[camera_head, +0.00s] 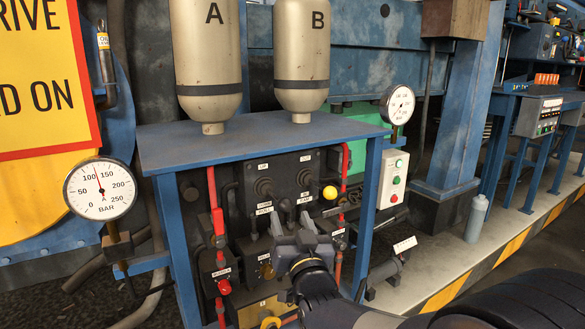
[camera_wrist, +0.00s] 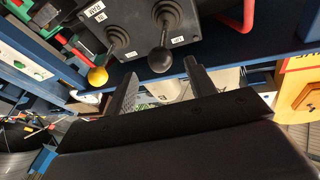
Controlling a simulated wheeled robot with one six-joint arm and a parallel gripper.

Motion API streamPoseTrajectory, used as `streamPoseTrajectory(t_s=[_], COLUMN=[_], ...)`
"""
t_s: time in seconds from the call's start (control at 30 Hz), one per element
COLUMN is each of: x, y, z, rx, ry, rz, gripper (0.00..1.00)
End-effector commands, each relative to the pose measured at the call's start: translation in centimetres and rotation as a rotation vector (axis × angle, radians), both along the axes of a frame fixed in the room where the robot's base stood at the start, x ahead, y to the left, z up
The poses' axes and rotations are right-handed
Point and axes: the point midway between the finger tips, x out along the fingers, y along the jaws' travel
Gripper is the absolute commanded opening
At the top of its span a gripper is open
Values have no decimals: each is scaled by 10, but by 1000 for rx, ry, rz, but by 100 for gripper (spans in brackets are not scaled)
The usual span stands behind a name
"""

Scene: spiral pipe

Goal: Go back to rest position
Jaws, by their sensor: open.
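My gripper (camera_head: 300,235) is in front of the black control panel (camera_head: 262,172) under the blue table, in the lower middle of the head view. In the wrist view my gripper (camera_wrist: 158,92) shows two dark fingers set apart with nothing between them. The panel also shows in the wrist view (camera_wrist: 140,22), with a black-knobbed lever (camera_wrist: 161,60) and a yellow knob (camera_wrist: 97,76) just beyond the fingers. In the head view the yellow knob (camera_head: 330,192) is right of my gripper. Whether the fingers touch any lever cannot be told.
The blue table (camera_head: 255,140) carries two beige tanks, A (camera_head: 207,45) and B (camera_head: 302,45). Gauges stand at left (camera_head: 100,188) and right (camera_head: 398,104). Red-handled valves (camera_head: 219,225) are left of my gripper. A grey bottle (camera_head: 477,218) stands on the floor ledge at right.

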Motion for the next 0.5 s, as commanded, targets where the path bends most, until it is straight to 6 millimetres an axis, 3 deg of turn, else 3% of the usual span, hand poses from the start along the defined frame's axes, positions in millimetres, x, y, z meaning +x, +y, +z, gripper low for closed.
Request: streamPoseTrajectory(t_s=[0.33, 0.37, 0.5], x=[-52, -53, -28], y=[-14, -14, -8], z=[-15, -15, -10], rx=[-1, -1, 0], ry=[3, 3, 0], rz=[0, 0, -1], gripper=[52, 52, 52])
